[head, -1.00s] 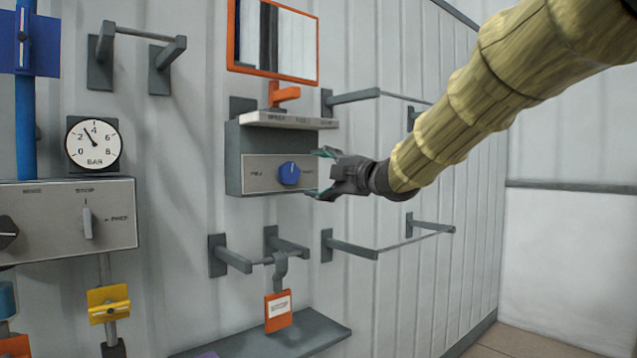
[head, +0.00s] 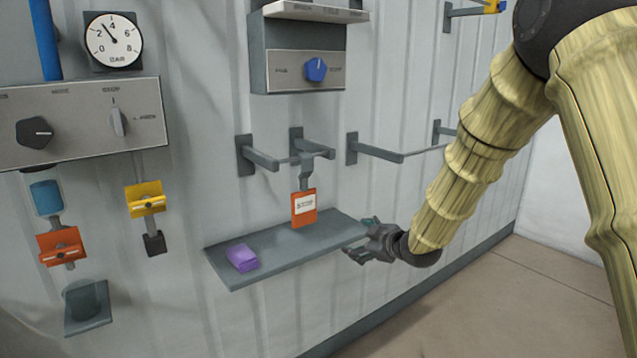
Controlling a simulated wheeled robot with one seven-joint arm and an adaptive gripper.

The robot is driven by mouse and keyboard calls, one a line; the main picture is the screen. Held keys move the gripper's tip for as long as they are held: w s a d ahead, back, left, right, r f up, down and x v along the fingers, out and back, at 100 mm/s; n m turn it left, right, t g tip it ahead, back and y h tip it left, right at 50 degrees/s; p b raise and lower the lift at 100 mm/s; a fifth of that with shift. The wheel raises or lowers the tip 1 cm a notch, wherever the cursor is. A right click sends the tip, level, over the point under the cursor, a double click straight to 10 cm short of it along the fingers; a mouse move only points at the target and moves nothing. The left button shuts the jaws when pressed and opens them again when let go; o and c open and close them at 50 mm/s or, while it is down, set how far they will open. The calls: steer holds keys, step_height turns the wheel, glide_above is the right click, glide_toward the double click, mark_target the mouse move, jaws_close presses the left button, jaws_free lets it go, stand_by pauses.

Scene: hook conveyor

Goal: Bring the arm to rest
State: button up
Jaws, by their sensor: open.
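My gripper (head: 358,240) is open and empty at the right end of the grey shelf (head: 290,250). Its fingers point left toward the shelf. I cannot tell whether they touch the shelf edge. My arm comes down to it from the upper right, bent at a dark joint. The control box with the blue knob (head: 316,69) is above and to the left of my gripper, apart from it.
An orange tag (head: 304,207) hangs from a wall rail above the shelf. A purple block (head: 242,257) lies on the shelf. Wall rails (head: 380,152) stick out above my gripper. A panel (head: 80,122) with a gauge (head: 113,41) is at left. The floor (head: 450,310) at lower right is clear.

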steer(key=s+d+f+m+g+h, duration=0.1)
steer(key=s+d+f+m+g, duration=0.1)
steer(key=s+f, duration=0.7)
steer(key=s+d+f+m+g+h, duration=0.1)
steer(key=s+d+f+m, duration=0.3)
steer(key=f, duration=0.9)
steer(key=s+a+f+m+g+h, duration=0.1)
steer(key=s+f+g, duration=0.1)
steer(key=s+f, duration=0.75)
steer(key=s+d+f+m+g+h, duration=0.1)
steer(key=s+f, duration=0.4)
steer(key=s, duration=0.6)
steer(key=s+d+f+m+g+h, duration=0.1)
steer(key=s+d+f+m+g, duration=0.2)
steer(key=s, duration=0.8)
steer(key=s+d+f+m+g+h, duration=0.1)
steer(key=s+f, duration=0.5)
steer(key=s, duration=0.6)
steer(key=shift+d+f+m+g, duration=0.35)
steer(key=shift+d+m+g, duration=0.25)
steer(key=shift+m+g, duration=0.15)
